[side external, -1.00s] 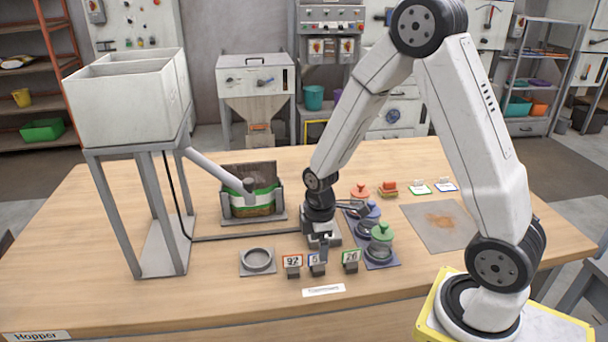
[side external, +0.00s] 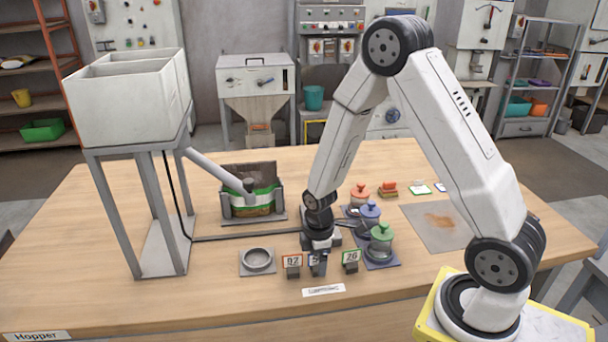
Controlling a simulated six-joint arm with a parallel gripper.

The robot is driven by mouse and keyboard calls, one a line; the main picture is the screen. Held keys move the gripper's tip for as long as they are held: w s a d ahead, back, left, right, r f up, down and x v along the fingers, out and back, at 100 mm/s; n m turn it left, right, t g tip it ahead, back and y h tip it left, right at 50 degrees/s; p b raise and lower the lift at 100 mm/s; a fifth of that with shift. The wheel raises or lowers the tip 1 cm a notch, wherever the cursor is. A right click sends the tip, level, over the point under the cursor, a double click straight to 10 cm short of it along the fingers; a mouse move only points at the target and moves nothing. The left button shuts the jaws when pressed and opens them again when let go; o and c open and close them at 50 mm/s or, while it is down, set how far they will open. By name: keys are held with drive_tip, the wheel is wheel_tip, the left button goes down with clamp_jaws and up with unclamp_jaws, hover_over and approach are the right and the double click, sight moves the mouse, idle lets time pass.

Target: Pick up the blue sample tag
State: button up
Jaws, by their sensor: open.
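My gripper is open.
A metal ring (side external: 258,261) on a plate lies to the left. Jars with a green lid (side external: 381,232), a blue lid (side external: 370,210) and an orange lid (side external: 360,191) stand close on the right. A bag (side external: 250,199) sits behind, below the hopper spout (side external: 219,171).

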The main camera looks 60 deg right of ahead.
drive_tip(key=shift+f, duration=0.9)
clamp_jaws()
